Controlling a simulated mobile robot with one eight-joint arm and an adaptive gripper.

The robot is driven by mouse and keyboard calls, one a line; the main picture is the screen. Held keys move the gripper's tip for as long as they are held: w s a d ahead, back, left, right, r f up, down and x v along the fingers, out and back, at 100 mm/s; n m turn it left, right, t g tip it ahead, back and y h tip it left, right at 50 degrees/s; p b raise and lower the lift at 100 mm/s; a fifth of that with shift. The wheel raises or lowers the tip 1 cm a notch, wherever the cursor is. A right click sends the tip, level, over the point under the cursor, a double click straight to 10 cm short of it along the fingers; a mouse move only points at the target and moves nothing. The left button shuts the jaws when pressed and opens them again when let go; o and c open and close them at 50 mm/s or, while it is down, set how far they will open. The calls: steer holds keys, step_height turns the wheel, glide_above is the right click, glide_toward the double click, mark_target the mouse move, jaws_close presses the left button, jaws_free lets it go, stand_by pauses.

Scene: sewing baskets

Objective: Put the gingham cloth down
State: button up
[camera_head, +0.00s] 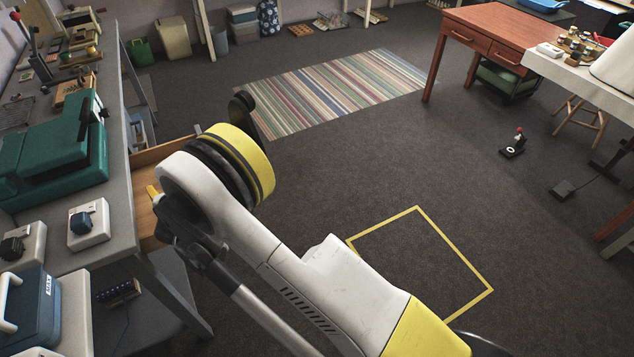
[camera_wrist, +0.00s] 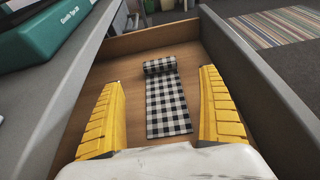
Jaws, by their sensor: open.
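The gingham cloth (camera_wrist: 168,107) is black and white checked, with a rolled far end. In the wrist view it lies flat on the wooden bottom of an open drawer (camera_wrist: 122,82). My gripper (camera_wrist: 166,95) is open, with one yellow finger on each side of the cloth and a gap to it on both sides. In the head view my arm covers most of the drawer (camera_head: 150,158), and the cloth does not show there.
The drawer's walls stand close around my gripper. A grey workbench (camera_head: 125,190) with a green machine (camera_head: 60,150) is at the left. A striped rug (camera_head: 330,90) and a yellow floor outline (camera_head: 455,250) lie on open floor. A red-brown desk (camera_head: 500,35) stands at the back right.

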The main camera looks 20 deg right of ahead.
steer(key=d+r+m+g+h, duration=0.1)
steer(key=d+r+m+h, duration=0.1)
steer(key=d+r+m, duration=0.9)
steer(key=s+d+r+m+g+h, duration=0.1)
steer(key=s+d+r+m, duration=0.2)
steer(key=d+r, duration=0.35)
steer(key=s+d+r+m+g, duration=0.1)
steer(key=s+d+r+m, duration=0.3)
steer(key=d, duration=0.4)
steer(key=s+d+r+m+g, duration=0.1)
steer(key=s+d+r+m, duration=0.1)
steer(key=s+d+m, duration=0.4)
steer(key=s+d+r+m+g, duration=0.1)
steer(key=s+d+r+m, duration=0.2)
steer(key=s+d+m, duration=0.45)
steer(key=s+d+f+m, duration=0.1)
steer(key=s+m, duration=0.2)
steer(key=s, duration=0.5)
steer(key=s+d+f+m+g, duration=0.1)
steer(key=s+d+f+m, duration=0.1)
steer(key=s, duration=0.5)
steer(key=shift+s+f+m, duration=0.2)
steer(key=shift+s+m, duration=0.2)
steer(key=shift+m, duration=0.45)
steer(key=shift+a, duration=0.1)
